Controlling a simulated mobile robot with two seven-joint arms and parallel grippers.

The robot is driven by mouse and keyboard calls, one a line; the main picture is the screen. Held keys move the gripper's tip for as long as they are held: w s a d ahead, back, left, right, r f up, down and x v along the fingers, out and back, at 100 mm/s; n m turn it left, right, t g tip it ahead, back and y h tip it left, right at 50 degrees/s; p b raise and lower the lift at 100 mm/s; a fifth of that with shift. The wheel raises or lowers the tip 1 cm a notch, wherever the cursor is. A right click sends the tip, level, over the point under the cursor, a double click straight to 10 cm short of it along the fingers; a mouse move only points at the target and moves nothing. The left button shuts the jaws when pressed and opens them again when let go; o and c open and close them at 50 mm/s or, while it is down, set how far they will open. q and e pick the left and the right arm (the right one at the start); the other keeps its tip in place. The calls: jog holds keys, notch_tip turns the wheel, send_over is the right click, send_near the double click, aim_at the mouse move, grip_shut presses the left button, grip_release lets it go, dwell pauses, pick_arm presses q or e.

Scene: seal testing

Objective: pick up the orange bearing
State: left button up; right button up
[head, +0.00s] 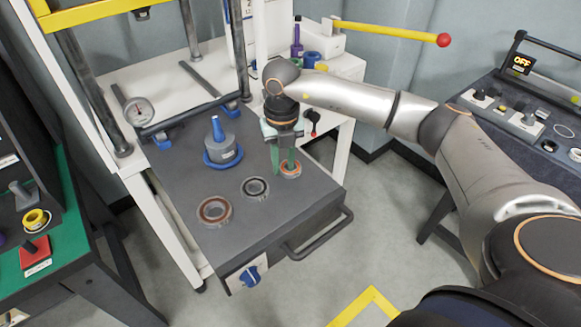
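An orange bearing (290,174) lies flat in the rightmost of the round seats on the dark grey tabletop. My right gripper (283,168) points down from above at it. Its two green fingers stand apart, one just left of the bearing and one in front of its middle, hiding part of the ring. I see nothing clamped between the fingers. Whether the fingertips touch the bearing I cannot tell. My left gripper is not in view.
A black-and-grey ring (255,188) and a larger brown-orange ring (214,211) lie to the left. A grey cylinder with a blue nozzle (219,145) stands behind them. A drawer handle (318,238) juts out in front.

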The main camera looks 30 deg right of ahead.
grip_shut()
jog(key=shift+r, duration=0.2)
dwell(0.3)
